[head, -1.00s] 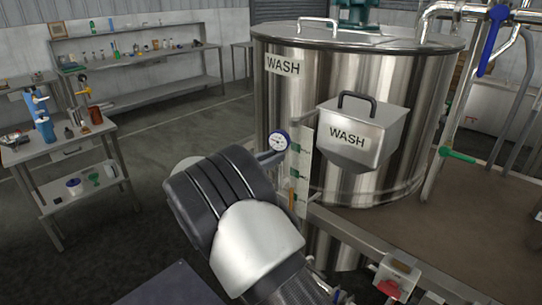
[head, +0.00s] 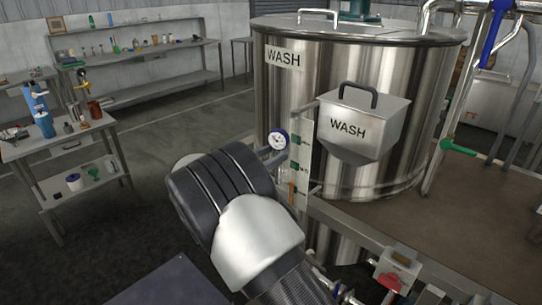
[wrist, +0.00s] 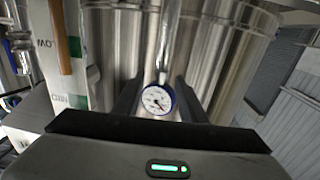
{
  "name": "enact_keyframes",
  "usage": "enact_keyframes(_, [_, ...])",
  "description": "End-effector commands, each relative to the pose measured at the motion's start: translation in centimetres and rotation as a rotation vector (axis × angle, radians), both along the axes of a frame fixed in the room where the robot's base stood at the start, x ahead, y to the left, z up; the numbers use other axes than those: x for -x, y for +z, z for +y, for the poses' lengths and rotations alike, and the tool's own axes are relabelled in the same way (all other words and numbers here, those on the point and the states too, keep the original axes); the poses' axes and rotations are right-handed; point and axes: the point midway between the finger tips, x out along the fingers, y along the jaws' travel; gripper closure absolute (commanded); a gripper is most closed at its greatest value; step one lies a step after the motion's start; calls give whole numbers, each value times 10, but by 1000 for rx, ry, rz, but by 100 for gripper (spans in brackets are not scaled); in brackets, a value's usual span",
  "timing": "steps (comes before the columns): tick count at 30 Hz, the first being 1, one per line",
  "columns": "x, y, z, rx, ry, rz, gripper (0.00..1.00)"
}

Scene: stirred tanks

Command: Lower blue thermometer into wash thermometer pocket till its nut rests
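The blue thermometer shows as a white dial with a blue rim (head: 277,140), in front of the wash tank (head: 400,80) and left of a level board. In the wrist view the dial (wrist: 157,101) sits between the two dark fingers of my gripper (wrist: 160,90), which appears shut on the thermometer just past the dial. That view is upside down. A shiny metal tube (wrist: 169,40) runs from the dial toward the picture's top. I cannot tell where the stem ends and the wash pocket begins, nor whether the nut touches anything.
The white level board (head: 302,165) stands close right of the dial. A steel box marked WASH (head: 362,125) hangs on the tank beside it. A green-handled valve (head: 457,148) is further right. A bench with bottles (head: 60,148) is at left, with open floor between.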

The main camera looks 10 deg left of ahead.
Motion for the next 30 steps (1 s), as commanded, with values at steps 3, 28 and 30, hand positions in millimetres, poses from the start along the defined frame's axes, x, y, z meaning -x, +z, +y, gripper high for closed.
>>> enact_keyframes(3, [0,0,0,-1,0,1,62])
enact_keyframes(28, [124,0,87,-1,2,0,62])
enact_keyframes(30, [131,0,93,-1,2,0,62])
